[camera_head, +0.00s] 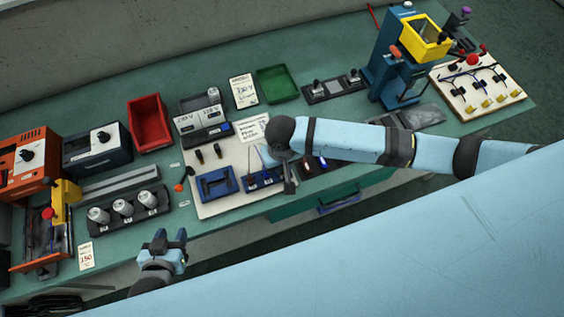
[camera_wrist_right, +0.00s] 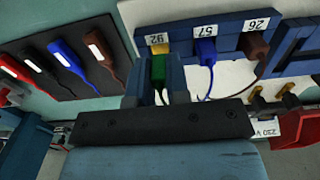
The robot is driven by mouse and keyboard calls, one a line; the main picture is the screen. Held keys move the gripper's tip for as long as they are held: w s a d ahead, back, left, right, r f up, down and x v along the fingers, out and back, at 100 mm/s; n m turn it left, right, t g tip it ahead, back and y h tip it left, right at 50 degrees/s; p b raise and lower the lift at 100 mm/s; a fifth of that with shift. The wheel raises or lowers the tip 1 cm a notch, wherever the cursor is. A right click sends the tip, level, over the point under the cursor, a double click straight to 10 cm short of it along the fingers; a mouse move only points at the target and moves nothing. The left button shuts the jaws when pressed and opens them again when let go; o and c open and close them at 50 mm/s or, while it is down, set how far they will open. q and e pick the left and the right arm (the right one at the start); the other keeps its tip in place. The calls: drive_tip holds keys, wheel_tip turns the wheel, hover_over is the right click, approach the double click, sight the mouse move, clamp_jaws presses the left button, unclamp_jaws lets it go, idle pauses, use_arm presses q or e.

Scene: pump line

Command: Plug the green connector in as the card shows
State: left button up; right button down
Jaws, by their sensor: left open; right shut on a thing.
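In the right wrist view, my right gripper (camera_wrist_right: 155,86) is shut on the green connector (camera_wrist_right: 158,69). A yellow part shows at the connector's far end, close to the blue socket block (camera_wrist_right: 225,41); I cannot tell whether it is seated. The block has several number labels, and a blue connector (camera_wrist_right: 205,51) and a brown connector (camera_wrist_right: 256,46) stand at it. In the head view, my right gripper (camera_head: 288,184) is over the board, and its arm partly hides the block. My left gripper (camera_head: 165,240) is open and empty in front of the bench. Written cards (camera_head: 243,91) lie behind the board; their drawing is too small to read.
A dark rack (camera_wrist_right: 75,58) with several coloured connectors lies left in the wrist view.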

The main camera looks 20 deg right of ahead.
idle(0.3)
drive_tip(key=shift+f+p, duration=0.1)
drive_tip(key=shift+p, duration=0.5)
drive_tip(key=shift+p, duration=0.55)
drive_tip(key=shift+f+p, duration=0.2)
drive_tip(key=shift+p, duration=0.2)
idle(0.6)
drive_tip(key=shift+f+p, duration=0.35)
drive_tip(key=shift+p, duration=0.05)
idle(0.6)
idle(0.4)
drive_tip(key=c, duration=1.4)
unclamp_jaws()
drive_tip(key=shift+r, duration=0.15)
